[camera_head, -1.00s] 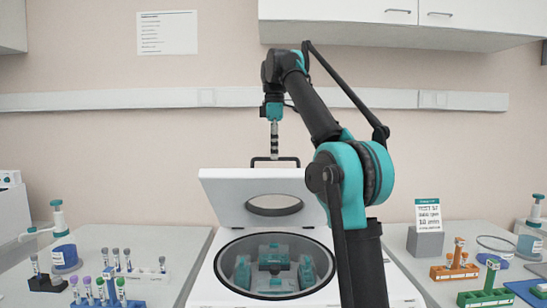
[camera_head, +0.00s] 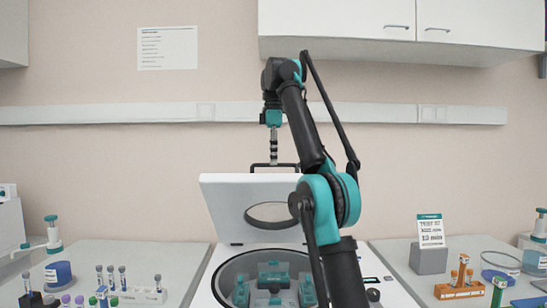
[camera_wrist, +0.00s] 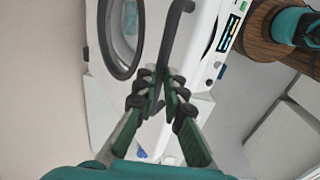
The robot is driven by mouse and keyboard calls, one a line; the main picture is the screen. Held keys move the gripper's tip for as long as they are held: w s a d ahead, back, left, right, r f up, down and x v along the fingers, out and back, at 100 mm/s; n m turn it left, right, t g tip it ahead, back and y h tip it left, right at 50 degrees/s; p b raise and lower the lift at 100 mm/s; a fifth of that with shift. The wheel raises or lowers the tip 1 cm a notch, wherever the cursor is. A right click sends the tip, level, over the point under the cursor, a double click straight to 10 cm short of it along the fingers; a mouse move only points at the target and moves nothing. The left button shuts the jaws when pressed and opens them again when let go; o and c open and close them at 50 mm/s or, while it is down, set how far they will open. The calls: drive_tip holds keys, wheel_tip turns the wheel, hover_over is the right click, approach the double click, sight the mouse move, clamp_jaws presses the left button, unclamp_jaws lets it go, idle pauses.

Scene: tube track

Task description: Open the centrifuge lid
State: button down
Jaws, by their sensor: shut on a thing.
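The white centrifuge (camera_head: 222,284) stands at the bottom middle of the head view, with its round dark-rimmed bowl and teal rotor buckets (camera_head: 272,272) exposed. Its white lid (camera_head: 226,206), with an oval window, is raised steeply at the back. A black bar handle (camera_head: 286,165) sits on the lid's top edge. My gripper (camera_head: 274,160) comes down from above onto this handle. In the wrist view my gripper (camera_wrist: 161,78) is shut on the black handle (camera_wrist: 182,32), which runs between the fingers. My arm covers the lid's right part and some of the bowl.
Tube racks with purple and blue caps (camera_head: 82,299) stand on the left bench near a blue-labelled jar (camera_head: 57,274). On the right bench are an orange rack (camera_head: 459,288), a grey block with a sign (camera_head: 429,258) and a glass dish. Wall cabinets (camera_head: 400,30) hang above.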

drive_tip(key=shift+w+d+f, duration=0.15)
drive_tip(key=shift+w+f, duration=0.2)
drive_tip(key=shift+w, duration=0.4)
drive_tip(key=c, duration=1.9)
unclamp_jaws()
drive_tip(key=shift+w+f, duration=0.15)
drive_tip(key=shift+w, duration=0.05)
drive_tip(key=shift+o, duration=1.1)
drive_tip(key=shift+w+d+f, duration=0.1)
drive_tip(key=shift+w+f, duration=0.1)
drive_tip(key=shift+w, duration=0.2)
drive_tip(key=shift+o, duration=0.5)
drive_tip(key=shift+s+r, duration=0.15)
drive_tip(key=shift+s, duration=0.2)
drive_tip(key=shift+s+a, duration=0.1)
drive_tip(key=shift+a, duration=0.1)
drive_tip(key=shift+s, duration=0.15)
